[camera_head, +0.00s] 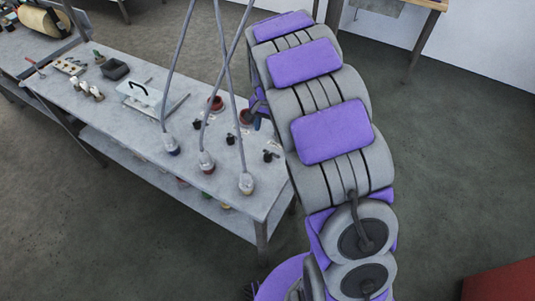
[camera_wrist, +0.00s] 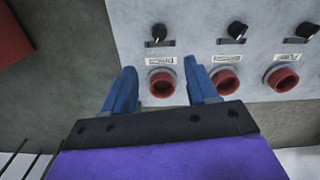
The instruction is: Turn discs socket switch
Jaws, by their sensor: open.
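In the wrist view, a black switch (camera_wrist: 157,34) stands on the grey panel just beyond my fingertips. Below it is a small label (camera_wrist: 160,61), upside down and hard to read, possibly "DISCS". Under that label is a red round socket (camera_wrist: 162,86). My gripper (camera_wrist: 159,68) is open and empty, with its blue fingers on either side of the label and socket. The switch is not between the fingers. In the head view, my gripper (camera_head: 257,121) is mostly hidden behind my arm, at the right end of the workbench (camera_head: 226,214).
Two similar switches (camera_wrist: 237,31) (camera_wrist: 307,31) and red sockets (camera_wrist: 227,82) (camera_wrist: 283,79) sit to the right.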

